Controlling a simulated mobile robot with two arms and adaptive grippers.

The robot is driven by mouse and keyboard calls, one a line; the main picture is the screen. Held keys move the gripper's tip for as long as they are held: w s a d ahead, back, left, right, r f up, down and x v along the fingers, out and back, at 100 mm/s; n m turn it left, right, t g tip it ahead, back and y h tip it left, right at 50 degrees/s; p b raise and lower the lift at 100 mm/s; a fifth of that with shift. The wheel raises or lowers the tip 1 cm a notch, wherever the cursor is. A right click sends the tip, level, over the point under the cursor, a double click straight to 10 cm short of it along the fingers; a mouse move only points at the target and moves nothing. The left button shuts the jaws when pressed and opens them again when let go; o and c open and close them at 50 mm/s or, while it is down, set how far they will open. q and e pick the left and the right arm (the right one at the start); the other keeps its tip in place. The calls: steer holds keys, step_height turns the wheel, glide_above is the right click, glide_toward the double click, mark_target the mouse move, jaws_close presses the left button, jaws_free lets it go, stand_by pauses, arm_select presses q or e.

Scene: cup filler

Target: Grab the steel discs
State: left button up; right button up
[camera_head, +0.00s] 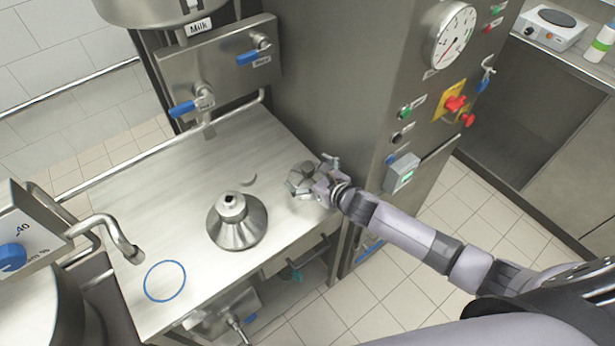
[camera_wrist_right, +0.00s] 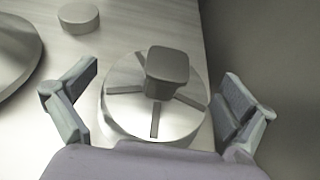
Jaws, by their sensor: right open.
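A round steel disc (camera_wrist_right: 120,104) with dark radial slots and a dark square knob (camera_wrist_right: 167,68) on top sits between the fingers of my right gripper (camera_wrist_right: 152,108) in the right wrist view. The fingers are spread apart on both sides of it, with gaps. In the head view my right gripper (camera_head: 312,178) is low over the right side of the steel table, and partly hides this disc. A smaller plain steel disc (camera_head: 249,180) lies to its left on the table; it also shows in the right wrist view (camera_wrist_right: 78,17). My left gripper is not in view.
A steel cone-shaped piece (camera_head: 238,228) stands on the table (camera_head: 180,205), left of my right gripper. A blue ring mark (camera_head: 165,281) is near the front. The tall machine cabinet (camera_head: 350,80) rises close behind my right gripper. Taps with blue handles (camera_head: 182,109) hang at the back.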

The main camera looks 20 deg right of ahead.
steer(key=shift+s, duration=0.1)
steer(key=c, duration=1.8)
steer(key=shift+r, duration=0.15)
